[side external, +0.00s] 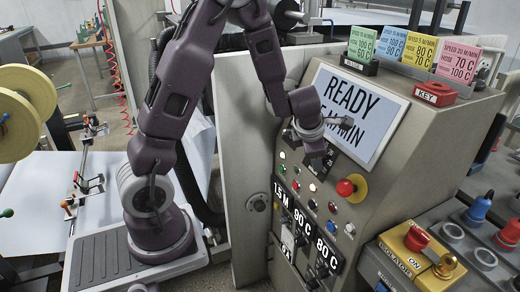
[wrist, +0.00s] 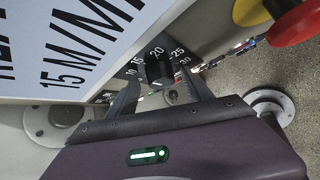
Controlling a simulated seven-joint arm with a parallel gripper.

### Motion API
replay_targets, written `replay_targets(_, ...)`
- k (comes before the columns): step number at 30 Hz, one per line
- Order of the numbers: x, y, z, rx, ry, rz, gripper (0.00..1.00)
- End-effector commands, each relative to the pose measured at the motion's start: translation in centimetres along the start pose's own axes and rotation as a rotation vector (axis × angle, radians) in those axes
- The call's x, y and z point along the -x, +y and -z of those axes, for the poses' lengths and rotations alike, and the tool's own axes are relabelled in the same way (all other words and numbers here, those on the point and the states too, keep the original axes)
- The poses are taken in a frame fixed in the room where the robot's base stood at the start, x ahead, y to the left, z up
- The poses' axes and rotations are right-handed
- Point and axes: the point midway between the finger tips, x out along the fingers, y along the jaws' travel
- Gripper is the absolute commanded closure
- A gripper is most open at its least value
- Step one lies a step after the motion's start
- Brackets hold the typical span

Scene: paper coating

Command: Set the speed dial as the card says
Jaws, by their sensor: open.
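The black speed dial (wrist: 159,70) shows in the wrist view, ringed by a scale with 10, 15, 20, 25 and 30. Its pointer direction is hard to tell. My gripper (wrist: 163,84) is open, one finger on each side of the dial; I cannot tell whether they touch it. In the side view my gripper (side external: 318,158) is at the panel below the display and hides the dial. The display (side external: 352,110) reads READY, and 15 M/MIN in the wrist view. A green card (side external: 361,43) stands in a black holder (side external: 359,66); its small speed line is hard to read.
Blue (side external: 391,42), yellow (side external: 419,51) and pink (side external: 457,62) cards stand on the cabinet top, by a red KEY box (side external: 435,93). A red emergency button (side external: 346,188) sticks out right of the dial area. Small lamps and other knobs lie below.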

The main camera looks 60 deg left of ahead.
Motion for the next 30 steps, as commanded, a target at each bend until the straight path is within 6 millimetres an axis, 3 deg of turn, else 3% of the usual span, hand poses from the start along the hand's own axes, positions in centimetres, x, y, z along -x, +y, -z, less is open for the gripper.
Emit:
replay_targets(10,0.0,0.8,0.2,0.386,-0.025,0.36,0.41)
replay_targets(18,6.9,2.8,0.7,0.361,-0.032,0.36,0.41)
replay_targets(30,15.9,-2.5,0.1,-0.403,-0.301,0.427,0.41)
